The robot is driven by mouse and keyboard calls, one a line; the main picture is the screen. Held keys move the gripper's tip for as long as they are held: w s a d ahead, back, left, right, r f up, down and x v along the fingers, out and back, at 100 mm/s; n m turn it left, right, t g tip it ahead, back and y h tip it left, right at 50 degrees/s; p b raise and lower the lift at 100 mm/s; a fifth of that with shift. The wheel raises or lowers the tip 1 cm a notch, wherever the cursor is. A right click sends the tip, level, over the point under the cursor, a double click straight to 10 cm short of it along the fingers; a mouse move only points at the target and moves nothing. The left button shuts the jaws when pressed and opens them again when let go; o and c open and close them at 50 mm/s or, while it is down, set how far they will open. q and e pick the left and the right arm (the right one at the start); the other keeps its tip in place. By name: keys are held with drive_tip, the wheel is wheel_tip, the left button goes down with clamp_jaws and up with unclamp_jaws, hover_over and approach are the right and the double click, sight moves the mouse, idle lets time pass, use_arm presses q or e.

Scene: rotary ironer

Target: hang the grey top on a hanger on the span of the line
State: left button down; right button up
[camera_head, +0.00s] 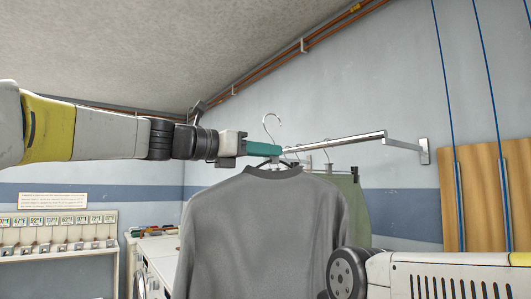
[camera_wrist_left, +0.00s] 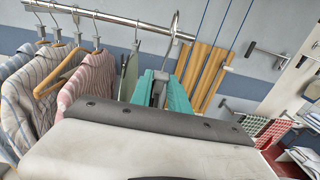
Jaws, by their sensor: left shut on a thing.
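The grey top (camera_head: 262,225) hangs upright on a hanger, its collar just below my left gripper (camera_head: 264,149). The teal fingers are shut on the hanger's neck, and the metal hook (camera_head: 272,122) rises above them. In the left wrist view the fingers (camera_wrist_left: 161,92) close around the hanger's neck and its hook (camera_wrist_left: 175,35) stands beyond them. The line is a metal rail (camera_head: 345,140) on a wall bracket, running behind the gripper. The hook overlaps the rail's end in the wrist view (camera_wrist_left: 120,20); I cannot tell whether they touch. My right gripper is out of view.
A green garment (camera_head: 357,205) hangs on the rail behind the top. In the wrist view, striped shirts (camera_wrist_left: 28,105) and a pink striped one (camera_wrist_left: 90,78) hang on the rail's left part. Wooden boards (camera_head: 485,195) with blue cords stand at the right. A shelf (camera_head: 55,240) is at the left.

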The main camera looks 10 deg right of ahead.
use_arm(q)
drive_tip(key=v, duration=2.8)
drive_tip(key=shift+s+a+f, duration=0.15)
drive_tip(key=shift+s+a, duration=0.05)
drive_tip(key=shift+a, duration=0.1)
idle(0.6)
